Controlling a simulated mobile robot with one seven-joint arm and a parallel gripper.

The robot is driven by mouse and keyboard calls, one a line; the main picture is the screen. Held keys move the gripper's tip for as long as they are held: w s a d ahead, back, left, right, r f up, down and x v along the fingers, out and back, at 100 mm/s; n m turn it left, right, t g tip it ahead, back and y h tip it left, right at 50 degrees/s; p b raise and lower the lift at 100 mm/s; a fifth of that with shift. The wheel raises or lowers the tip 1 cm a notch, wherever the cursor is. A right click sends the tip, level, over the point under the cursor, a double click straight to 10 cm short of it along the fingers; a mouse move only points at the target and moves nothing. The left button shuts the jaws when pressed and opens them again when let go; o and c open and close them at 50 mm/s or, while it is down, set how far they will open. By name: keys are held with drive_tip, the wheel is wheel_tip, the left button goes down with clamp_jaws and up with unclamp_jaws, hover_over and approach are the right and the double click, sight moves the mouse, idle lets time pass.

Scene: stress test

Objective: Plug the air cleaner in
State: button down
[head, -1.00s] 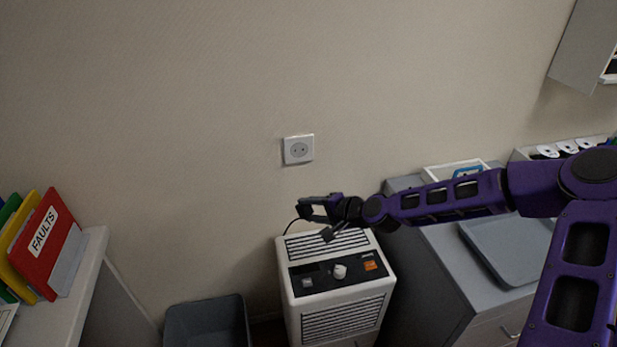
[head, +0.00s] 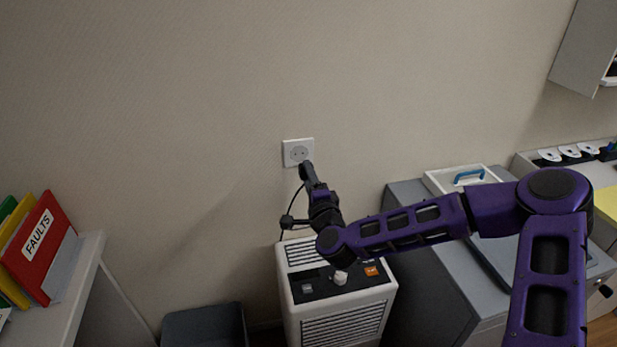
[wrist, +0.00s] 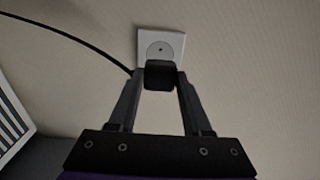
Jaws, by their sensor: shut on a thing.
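The white wall socket (head: 297,151) is on the wall above the air cleaner. It also shows in the wrist view (wrist: 171,45), just beyond my fingertips. My gripper (head: 307,172) points toward the wall at the socket's lower edge. In the wrist view my gripper (wrist: 160,78) is shut on the black plug (wrist: 160,74), whose cable (wrist: 75,40) runs off to the left. The plug covers the lower part of the socket, and its pins are hidden. I cannot tell whether it touches the socket. The white air cleaner (head: 347,327) stands on the floor below.
A grey bin (head: 203,322) stands left of the air cleaner. A grey cabinet (head: 420,255) stands close on its right, with a white tray (head: 433,184) on top. A shelf with a red FAULTS folder (head: 45,240) is at far left. The wall around the socket is clear.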

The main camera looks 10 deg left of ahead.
drive_tip(key=shift+w, duration=0.15)
drive_tip(key=shift+x, duration=2.8)
drive_tip(key=shift+a+b, duration=0.1)
drive_tip(key=shift+b, duration=0.6)
drive_tip(key=shift+w+a, duration=0.2)
drive_tip(key=shift+w, duration=0.2)
drive_tip(key=shift+c, duration=1.3)
unclamp_jaws()
drive_tip(key=shift+s, duration=0.1)
drive_tip(key=v, duration=1.7)
